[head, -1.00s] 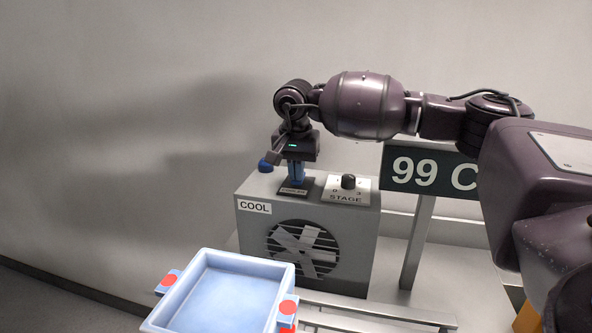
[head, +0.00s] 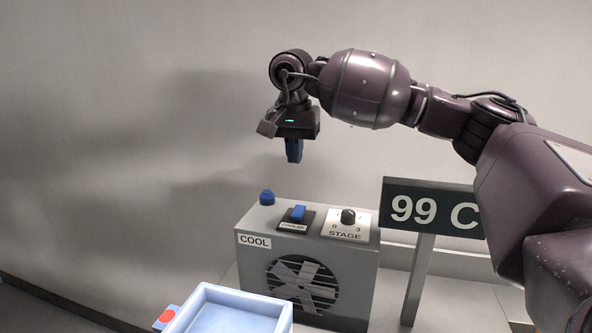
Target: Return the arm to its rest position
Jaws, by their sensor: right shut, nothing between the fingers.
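My right arm reaches in from the right. My right gripper (head: 294,151) points down and is shut and empty. It hangs in the air above the grey cooling box (head: 257,275) labelled COOL, clear of its top. A blue rocker switch (head: 298,213) on a dark plate labelled COOLING sits on the box top, below the gripper. My left gripper is not in view.
The box top also holds a blue knob (head: 267,197) and a black STAGE dial (head: 348,216). A sign (head: 432,207) reading 99 C stands right of the box, below my arm. A light-blue tray (head: 199,292) is at the bottom. Free air lies left.

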